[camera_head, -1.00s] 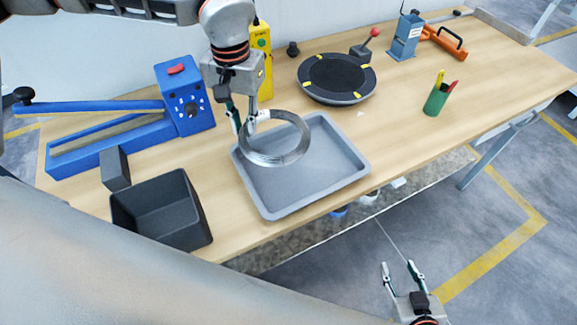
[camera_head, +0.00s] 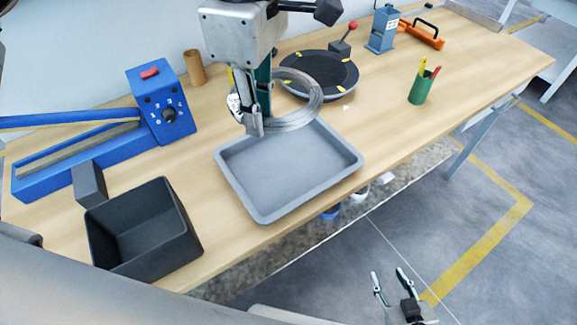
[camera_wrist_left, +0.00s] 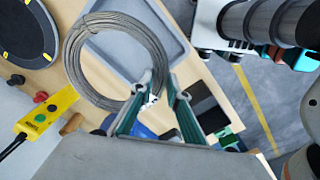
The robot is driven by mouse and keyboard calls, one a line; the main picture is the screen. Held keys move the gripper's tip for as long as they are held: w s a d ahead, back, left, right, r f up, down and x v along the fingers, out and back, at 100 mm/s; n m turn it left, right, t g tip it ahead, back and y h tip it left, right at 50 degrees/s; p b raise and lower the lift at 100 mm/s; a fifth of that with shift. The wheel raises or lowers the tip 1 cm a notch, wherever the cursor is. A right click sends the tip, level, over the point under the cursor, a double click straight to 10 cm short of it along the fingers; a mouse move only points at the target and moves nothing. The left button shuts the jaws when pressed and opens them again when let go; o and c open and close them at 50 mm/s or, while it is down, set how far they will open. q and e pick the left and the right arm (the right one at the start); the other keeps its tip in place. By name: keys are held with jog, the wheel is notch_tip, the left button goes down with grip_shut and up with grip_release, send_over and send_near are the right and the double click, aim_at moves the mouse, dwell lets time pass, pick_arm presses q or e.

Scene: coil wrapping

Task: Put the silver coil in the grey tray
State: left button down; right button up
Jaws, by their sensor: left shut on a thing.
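The silver coil (camera_head: 303,116) is a ring of wound wire held in the air over the far edge of the grey tray. My left gripper (camera_head: 254,128) is shut on the coil's left side in the head view. In the left wrist view the coil (camera_wrist_left: 77,62) hangs from the fingertips (camera_wrist_left: 150,96), with part of the tray (camera_wrist_left: 178,40) behind it. The grey tray (camera_head: 262,212) lies flat on the table, and its visible floor is empty. My right gripper (camera_head: 392,286) is open and empty, low in front of the table, over the floor.
A black bin (camera_head: 190,238) and a blue bench device (camera_head: 165,118) stand to the left of the tray. A round black turntable (camera_head: 325,72) is behind it. A green cup (camera_head: 420,92) with pens stands to the right. The table (camera_head: 385,125) right of the tray is mostly clear.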

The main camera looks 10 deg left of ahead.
aim_at(269, 197)
pick_arm(q)
jog(key=shift+s+d+r+n, duration=0.2)
jog(key=shift+s+d+n, duration=0.05)
jog(key=shift+s+n, duration=0.15)
notch_tip(269, 197, down, 20)
jog(key=shift+r+b, duration=0.15)
jog(key=shift+b, duration=0.2)
jog(key=c, duration=2.4)
grip_release()
jog(key=shift+f, duration=0.2)
jog(key=o, duration=0.5)
jog(key=shift+r, duration=0.1)
notch_tip(269, 197, up, 12)
jog(key=shift+r, duration=0.1)
